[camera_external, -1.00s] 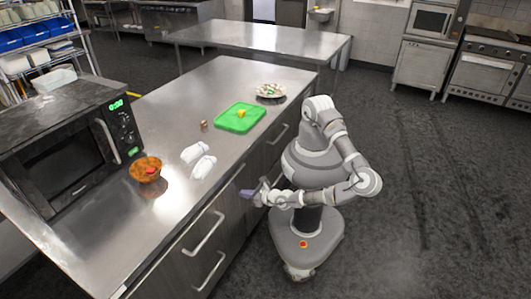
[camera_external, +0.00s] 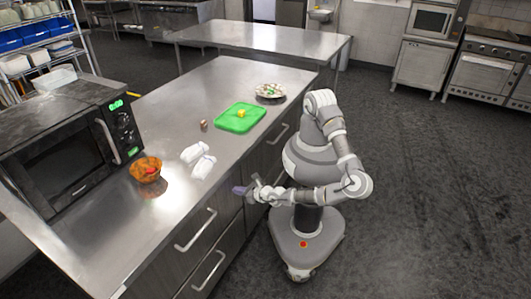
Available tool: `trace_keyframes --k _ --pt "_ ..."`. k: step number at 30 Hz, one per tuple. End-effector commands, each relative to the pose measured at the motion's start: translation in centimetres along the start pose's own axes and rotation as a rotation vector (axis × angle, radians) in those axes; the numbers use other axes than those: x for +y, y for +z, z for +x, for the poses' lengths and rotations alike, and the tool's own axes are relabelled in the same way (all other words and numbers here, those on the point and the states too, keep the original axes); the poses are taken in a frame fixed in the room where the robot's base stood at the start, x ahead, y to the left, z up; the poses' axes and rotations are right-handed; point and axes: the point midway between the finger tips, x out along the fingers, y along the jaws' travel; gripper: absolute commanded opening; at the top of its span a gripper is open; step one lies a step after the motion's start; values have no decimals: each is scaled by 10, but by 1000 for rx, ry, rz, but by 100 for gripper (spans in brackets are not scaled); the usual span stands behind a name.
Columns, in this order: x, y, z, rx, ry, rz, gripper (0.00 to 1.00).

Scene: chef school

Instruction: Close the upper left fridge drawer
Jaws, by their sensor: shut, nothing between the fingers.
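The upper left fridge drawer (camera_external: 172,262) is in the front of the steel counter, with a long bar handle (camera_external: 196,230). It looks nearly flush with the counter front; I cannot tell whether a small gap is left. My gripper (camera_external: 239,190) is shut and empty, at the counter front by the right end of this drawer. Its fingertips point left toward the front. Whether they touch it is not clear.
Below is a lower drawer with its own handle (camera_external: 208,270). The floor at right is clear.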

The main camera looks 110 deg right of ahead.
Motion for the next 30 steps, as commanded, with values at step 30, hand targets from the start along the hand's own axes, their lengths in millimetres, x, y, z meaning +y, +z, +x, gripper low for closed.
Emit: trace_keyframes --k 30 --pt "5 -20 -153 62 -38 54 0"
